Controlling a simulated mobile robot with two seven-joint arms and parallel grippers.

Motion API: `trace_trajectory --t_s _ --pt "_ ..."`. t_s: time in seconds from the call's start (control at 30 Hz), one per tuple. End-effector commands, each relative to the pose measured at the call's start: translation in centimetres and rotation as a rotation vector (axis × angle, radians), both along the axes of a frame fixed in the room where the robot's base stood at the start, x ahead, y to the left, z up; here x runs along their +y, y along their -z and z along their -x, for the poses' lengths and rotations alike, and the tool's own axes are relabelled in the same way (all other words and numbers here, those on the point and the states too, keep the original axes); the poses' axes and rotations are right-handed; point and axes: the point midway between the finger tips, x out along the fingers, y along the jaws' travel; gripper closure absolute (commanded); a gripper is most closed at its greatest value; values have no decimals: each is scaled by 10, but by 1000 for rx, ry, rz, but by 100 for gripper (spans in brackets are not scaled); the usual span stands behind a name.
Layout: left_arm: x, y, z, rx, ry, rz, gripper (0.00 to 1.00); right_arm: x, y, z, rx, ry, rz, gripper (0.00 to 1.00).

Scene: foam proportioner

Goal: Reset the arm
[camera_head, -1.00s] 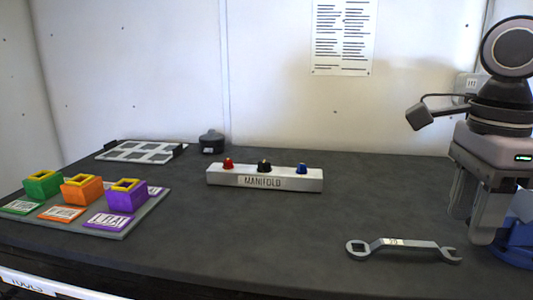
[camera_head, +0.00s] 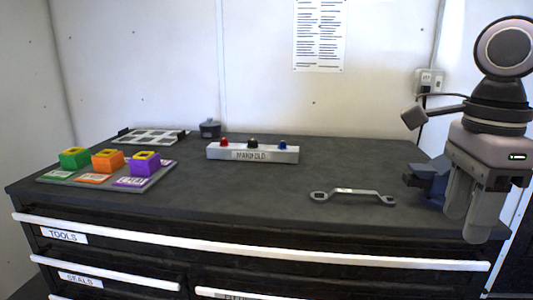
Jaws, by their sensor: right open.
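My right gripper (camera_head: 466,205) hangs at the right of the head view, fingers pointing down, in front of the worktop's right end. Its jaws are open, and I see nothing between them. A blue vise-like object (camera_head: 431,181) is partly hidden behind it. A grey wrench (camera_head: 350,194) lies on the dark worktop (camera_head: 230,195) to the left of the gripper, apart from it. My left gripper is not in view.
A manifold block (camera_head: 252,153) with red, black and blue knobs stands mid-worktop. A grey tray (camera_head: 155,137) and dark pot (camera_head: 210,129) are behind. Drawers with white handles (camera_head: 250,250) are below.

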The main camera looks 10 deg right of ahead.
Motion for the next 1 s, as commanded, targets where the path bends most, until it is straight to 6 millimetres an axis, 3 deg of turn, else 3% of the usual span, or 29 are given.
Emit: trace_trajectory --t_s 0.27,0.47,0.77,1.0 --pt "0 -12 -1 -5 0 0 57 0 29 -14 0 205 -386 56" --pt "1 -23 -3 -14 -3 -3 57 0 52 -29 19 456 -746 56" --pt "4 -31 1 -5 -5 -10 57 -12 90 -52 102 948 -1259 56" --pt "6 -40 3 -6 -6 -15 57 -29 135 -61 222 1414 -1595 56"
